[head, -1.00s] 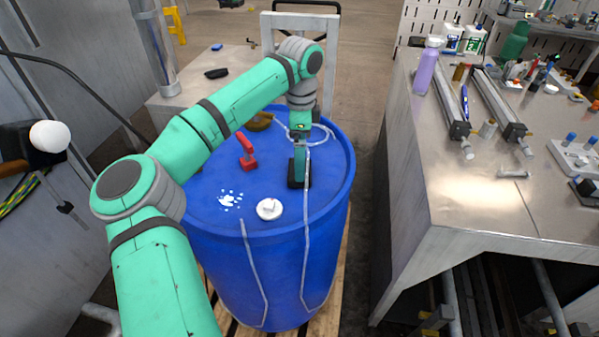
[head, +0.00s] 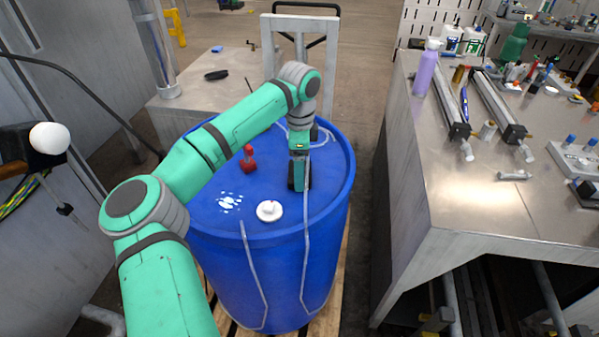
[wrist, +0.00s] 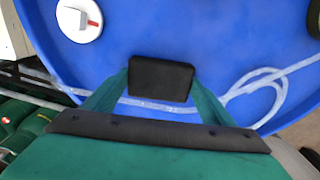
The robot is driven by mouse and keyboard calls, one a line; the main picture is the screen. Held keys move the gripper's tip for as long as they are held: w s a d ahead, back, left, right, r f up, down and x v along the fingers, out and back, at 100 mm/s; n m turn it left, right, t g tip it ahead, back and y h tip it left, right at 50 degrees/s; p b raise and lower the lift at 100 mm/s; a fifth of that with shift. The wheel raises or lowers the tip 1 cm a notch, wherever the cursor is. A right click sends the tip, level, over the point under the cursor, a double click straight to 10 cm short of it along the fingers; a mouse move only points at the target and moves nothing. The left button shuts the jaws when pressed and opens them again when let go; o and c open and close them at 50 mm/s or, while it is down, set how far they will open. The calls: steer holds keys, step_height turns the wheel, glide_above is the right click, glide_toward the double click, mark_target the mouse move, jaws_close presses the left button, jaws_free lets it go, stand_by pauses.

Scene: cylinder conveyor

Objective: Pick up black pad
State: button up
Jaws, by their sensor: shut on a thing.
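The black pad (wrist: 161,79) is a small dark rectangular block. In the wrist view it sits between the two green fingers of my gripper (wrist: 160,84), over the blue drum lid. In the head view my gripper (head: 299,183) points down at the right half of the lid, and the black pad (head: 306,183) shows dark at its fingertips, partly hidden by the fingers. My gripper is shut on the pad. I cannot tell whether the pad touches the lid.
The blue drum (head: 262,275) stands on a wooden pallet. On its lid are a white cap (head: 269,211), a red valve (head: 248,158) and a pale cord (head: 307,225). A metal workbench (head: 480,200) with tools stands to the right.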

steer(key=shift+r, duration=0.5)
step_height(320, 180, up, 2)
steer(key=s+a+r, duration=0.5)
steer(key=s+r, duration=0.5)
steer(key=s, duration=0.3)
steer(key=shift+o, duration=0.4)
